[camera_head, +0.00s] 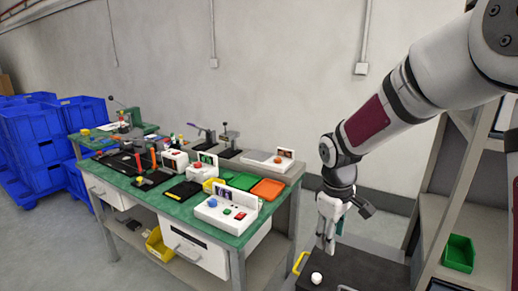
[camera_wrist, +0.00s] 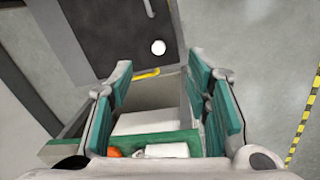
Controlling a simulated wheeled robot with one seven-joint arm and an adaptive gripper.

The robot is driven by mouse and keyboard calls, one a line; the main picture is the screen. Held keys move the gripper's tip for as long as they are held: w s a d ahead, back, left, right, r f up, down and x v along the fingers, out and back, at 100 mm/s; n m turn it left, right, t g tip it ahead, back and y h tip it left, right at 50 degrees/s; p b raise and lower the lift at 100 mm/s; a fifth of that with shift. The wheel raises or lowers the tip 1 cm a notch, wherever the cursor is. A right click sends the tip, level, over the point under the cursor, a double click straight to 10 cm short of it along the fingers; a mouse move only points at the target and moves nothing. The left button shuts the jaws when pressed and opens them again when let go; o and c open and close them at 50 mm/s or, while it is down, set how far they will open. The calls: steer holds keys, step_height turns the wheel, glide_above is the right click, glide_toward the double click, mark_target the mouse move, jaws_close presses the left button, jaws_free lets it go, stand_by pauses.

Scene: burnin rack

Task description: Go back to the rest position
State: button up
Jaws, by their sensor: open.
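My gripper (camera_head: 328,238) hangs pointing down at the right of the workbench in the head view, above a dark cart top (camera_head: 352,270). In the wrist view my gripper (camera_wrist: 158,82) shows its two green-padded fingers spread wide apart with nothing between the pads. A white round knob (camera_head: 316,278) is on the dark surface below the fingers, apart from them; it also shows in the wrist view (camera_wrist: 158,47). A yellow handle (camera_head: 300,263) is at the edge of that surface.
The green-topped workbench (camera_head: 150,190) at left carries several devices, with an orange tray (camera_head: 268,189) near its right end. Blue crates (camera_head: 35,130) are stacked at far left. A shelf rack with a green bin (camera_head: 459,253) stands close at right. Grey floor is open at front left.

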steer(key=s+r+m+t+p, duration=0.15)
steer(key=s+r+m, duration=0.25)
steer(key=s+r, duration=0.9)
steer(key=s+r+m+t+y+p, duration=0.1)
steer(key=s+r+m, duration=0.3)
steer(key=s, duration=1.2)
steer(key=shift+s+r+t+p, duration=0.2)
steer(key=shift+t+p, duration=0.15)
steer(key=shift+p, duration=0.2)
steer(key=shift+a, duration=0.1)
